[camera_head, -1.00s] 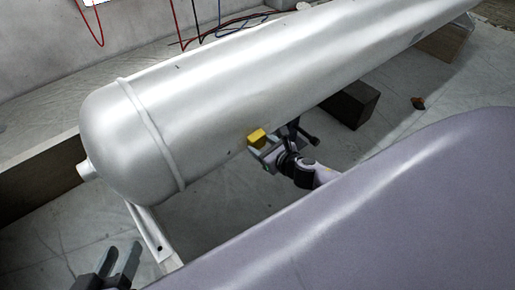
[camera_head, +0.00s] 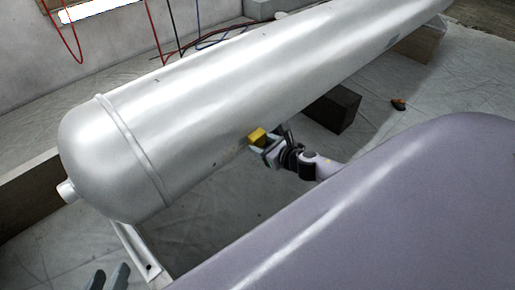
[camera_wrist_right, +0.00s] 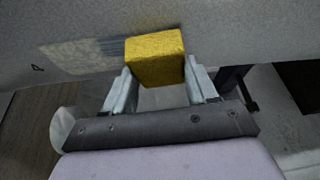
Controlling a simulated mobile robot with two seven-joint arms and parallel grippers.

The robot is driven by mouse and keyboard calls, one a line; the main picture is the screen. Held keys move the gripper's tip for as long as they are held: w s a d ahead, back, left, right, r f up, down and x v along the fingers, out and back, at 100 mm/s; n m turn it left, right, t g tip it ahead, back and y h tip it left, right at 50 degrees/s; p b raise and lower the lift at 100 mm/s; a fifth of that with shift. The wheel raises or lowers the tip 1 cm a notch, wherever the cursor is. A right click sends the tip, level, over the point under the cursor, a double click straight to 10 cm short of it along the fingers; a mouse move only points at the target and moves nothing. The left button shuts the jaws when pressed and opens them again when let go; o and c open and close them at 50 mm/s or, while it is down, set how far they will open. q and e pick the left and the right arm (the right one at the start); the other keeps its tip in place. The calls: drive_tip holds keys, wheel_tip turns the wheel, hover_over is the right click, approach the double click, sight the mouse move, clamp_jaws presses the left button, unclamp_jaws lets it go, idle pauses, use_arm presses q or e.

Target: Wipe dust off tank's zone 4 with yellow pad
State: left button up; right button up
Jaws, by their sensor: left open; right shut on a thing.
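The large silvery tank (camera_head: 215,110) lies lengthwise across the head view, its rounded end at left. The yellow pad (camera_head: 257,136) is between the fingers of my right gripper (camera_head: 265,146), at the tank's lower near side. In the right wrist view, the right gripper (camera_wrist_right: 160,88) is shut on the yellow pad (camera_wrist_right: 155,58), which is against or very near the tank wall (camera_wrist_right: 230,35). A dark mark like a 4 and a paler streaked patch (camera_wrist_right: 90,55) show left of the pad. My left gripper (camera_head: 108,278) is open and empty at the bottom left, partly cut off.
Dark blocks (camera_head: 333,108) and a pale metal stand leg (camera_head: 137,252) are under the tank. Red and blue cables (camera_head: 200,40) hang behind it. A small orange-brown object (camera_head: 398,104) lies on the sheeted floor. My own grey body fills the lower right.

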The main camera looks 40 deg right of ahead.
drive_tip(key=shift+w+d, duration=0.15)
drive_tip(key=shift+d, duration=0.35)
drive_tip(key=shift+r, duration=0.1)
drive_tip(key=shift+a, duration=0.2)
drive_tip(key=shift+s+a+p, duration=0.25)
drive_tip(key=shift+a+p, duration=0.2)
drive_tip(key=shift+a, duration=1.15)
drive_tip(key=shift+s+a+p, duration=0.2)
drive_tip(key=shift+a+p, duration=0.25)
drive_tip(key=shift+a, duration=1.1)
drive_tip(key=shift+s+a+p, duration=0.2)
drive_tip(key=shift+a+p, duration=0.05)
drive_tip(key=shift+a, duration=0.95)
drive_tip(key=shift+s+a+p, duration=0.15)
drive_tip(key=shift+a+p, duration=0.05)
drive_tip(key=shift+a, duration=1.05)
drive_tip(key=shift+s+a+p, duration=0.2)
drive_tip(key=shift+a+p, duration=0.05)
drive_tip(key=shift+a, duration=0.95)
drive_tip(key=s+d+f, duration=0.1)
drive_tip(key=s, duration=0.5)
